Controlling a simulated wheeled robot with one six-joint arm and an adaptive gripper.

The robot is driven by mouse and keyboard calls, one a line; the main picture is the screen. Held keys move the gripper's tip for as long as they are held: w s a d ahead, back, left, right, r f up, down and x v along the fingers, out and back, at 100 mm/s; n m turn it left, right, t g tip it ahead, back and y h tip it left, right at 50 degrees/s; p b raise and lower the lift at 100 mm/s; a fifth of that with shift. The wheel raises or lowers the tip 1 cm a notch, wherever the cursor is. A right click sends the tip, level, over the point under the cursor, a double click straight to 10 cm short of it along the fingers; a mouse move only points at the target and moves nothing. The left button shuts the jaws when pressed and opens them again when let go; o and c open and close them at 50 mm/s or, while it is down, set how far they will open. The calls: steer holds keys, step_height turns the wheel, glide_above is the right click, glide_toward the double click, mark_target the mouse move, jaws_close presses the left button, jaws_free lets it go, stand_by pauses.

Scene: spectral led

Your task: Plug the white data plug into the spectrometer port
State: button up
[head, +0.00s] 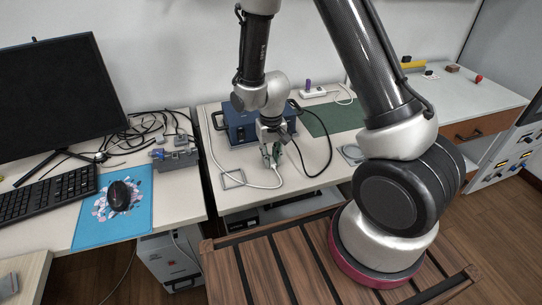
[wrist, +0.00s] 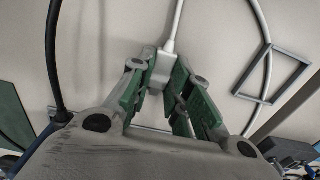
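The white data plug (wrist: 163,68) sits between the green-padded fingers of my gripper (wrist: 160,82) in the wrist view, with both pads against its sides. Its white cable (wrist: 176,22) runs away to the top of that view and shows in the head view (head: 226,170) lying on the bench. In the head view my gripper (head: 271,156) points down just in front of the blue box (head: 238,128), which looks like the spectrometer. My arm covers part of the box's front, and I cannot make out the port.
A thin grey square frame (head: 232,179) lies on the bench left of my gripper. A black cable (head: 327,165) loops to the right. The bench front is mostly clear.

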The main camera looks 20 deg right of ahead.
steer(key=o, duration=1)
steer(key=shift+c, duration=0.2)
